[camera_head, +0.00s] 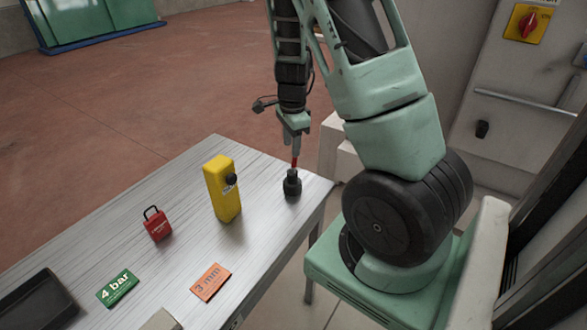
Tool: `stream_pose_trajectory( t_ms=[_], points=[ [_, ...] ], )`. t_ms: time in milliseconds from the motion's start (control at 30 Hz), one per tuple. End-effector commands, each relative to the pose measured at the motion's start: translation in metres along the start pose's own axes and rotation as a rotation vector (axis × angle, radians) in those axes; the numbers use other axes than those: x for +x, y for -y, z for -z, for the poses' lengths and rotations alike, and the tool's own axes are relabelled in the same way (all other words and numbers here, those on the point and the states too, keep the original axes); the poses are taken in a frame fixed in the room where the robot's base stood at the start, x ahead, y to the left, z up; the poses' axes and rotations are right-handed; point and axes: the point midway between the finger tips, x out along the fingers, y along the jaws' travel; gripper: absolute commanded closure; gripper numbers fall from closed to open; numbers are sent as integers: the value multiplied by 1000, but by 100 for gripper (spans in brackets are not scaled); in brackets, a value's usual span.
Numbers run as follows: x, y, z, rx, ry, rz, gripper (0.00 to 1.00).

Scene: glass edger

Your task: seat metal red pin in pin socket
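The red pin (295,162) is a thin red piece between the fingertips of my gripper (296,145). My gripper points down and looks shut on the pin's upper part. The pin's lower end is right at the top of a small black cylindrical socket (292,184), which stands upright near the table's right corner. I cannot tell whether the pin's tip is inside the socket or just above it.
A yellow block with a black knob (219,190) stands left of the socket on the metal table (190,170). A red padlock (157,224), a green "4 bar" plate (118,288), an orange "3 mm" plate (211,282) and a dark tray (40,302) lie farther left and nearer.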

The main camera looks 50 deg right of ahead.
Motion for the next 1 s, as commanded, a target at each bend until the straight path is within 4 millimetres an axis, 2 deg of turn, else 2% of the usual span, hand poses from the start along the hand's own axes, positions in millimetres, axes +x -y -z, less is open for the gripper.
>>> stream_pose_trajectory(
  t_ms=[267,600,867,900,1000],
  points=[
    [20,-2,2,0,0,-3,60],
    [63,-5,8,0,1,-2,60],
    [66,-4,7,-2,1,2,60],
    [66,-4,8,-2,1,2,66],
    [66,-4,8,-2,1,2,94]
  ],
)
